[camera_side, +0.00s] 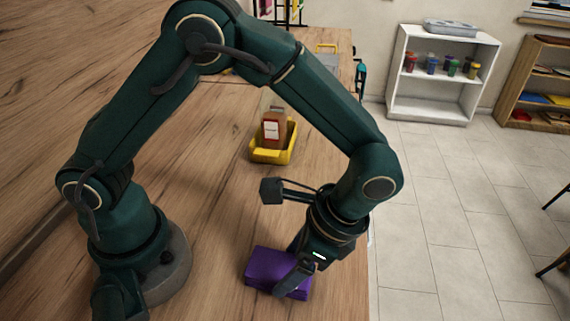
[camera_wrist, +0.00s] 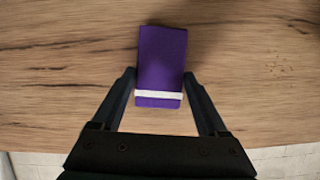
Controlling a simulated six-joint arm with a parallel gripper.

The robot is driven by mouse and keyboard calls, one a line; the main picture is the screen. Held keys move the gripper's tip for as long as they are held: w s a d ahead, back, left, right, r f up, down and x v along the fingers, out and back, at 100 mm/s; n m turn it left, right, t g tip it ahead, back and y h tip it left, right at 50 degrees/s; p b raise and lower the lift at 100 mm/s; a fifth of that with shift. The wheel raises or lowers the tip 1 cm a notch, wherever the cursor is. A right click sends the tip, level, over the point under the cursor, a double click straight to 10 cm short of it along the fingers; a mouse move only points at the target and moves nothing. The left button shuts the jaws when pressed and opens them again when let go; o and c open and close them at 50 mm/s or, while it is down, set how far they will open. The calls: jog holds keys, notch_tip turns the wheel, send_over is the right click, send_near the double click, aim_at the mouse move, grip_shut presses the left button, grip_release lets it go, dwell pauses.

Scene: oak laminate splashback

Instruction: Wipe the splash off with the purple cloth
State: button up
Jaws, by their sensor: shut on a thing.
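The purple cloth (camera_side: 264,264) is a folded block at the front edge of the wooden worktop. In the wrist view the purple cloth (camera_wrist: 161,55) has a white stripe near its close end. My gripper (camera_side: 291,270) points down over it. In the wrist view my gripper (camera_wrist: 159,82) has one finger on each side of the cloth's near part and is shut on it. I cannot tell whether the cloth touches the worktop. Faint brown specks (camera_wrist: 302,26) show on the wood at the right of the wrist view; I cannot tell if these are the splash.
A yellow caddy (camera_side: 272,152) holding a brown bottle (camera_side: 274,128) with a white label stands farther back on the worktop (camera_side: 222,215). The worktop's right edge is close to my gripper, with tiled floor beyond. White shelves (camera_side: 443,75) stand far off. Wood left of the cloth is clear.

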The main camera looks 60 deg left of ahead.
jog(key=shift+w+a, duration=1.05)
jog(key=shift+w, duration=0.15)
jog(key=shift+w, duration=0.1)
jog(key=shift+w+a, duration=0.55)
jog(key=shift+w, duration=0.05)
jog(key=shift+s+d, duration=0.9)
jog(key=shift+s, duration=0.2)
jog(key=shift+r, duration=0.15)
jog(key=shift+r, duration=2.4)
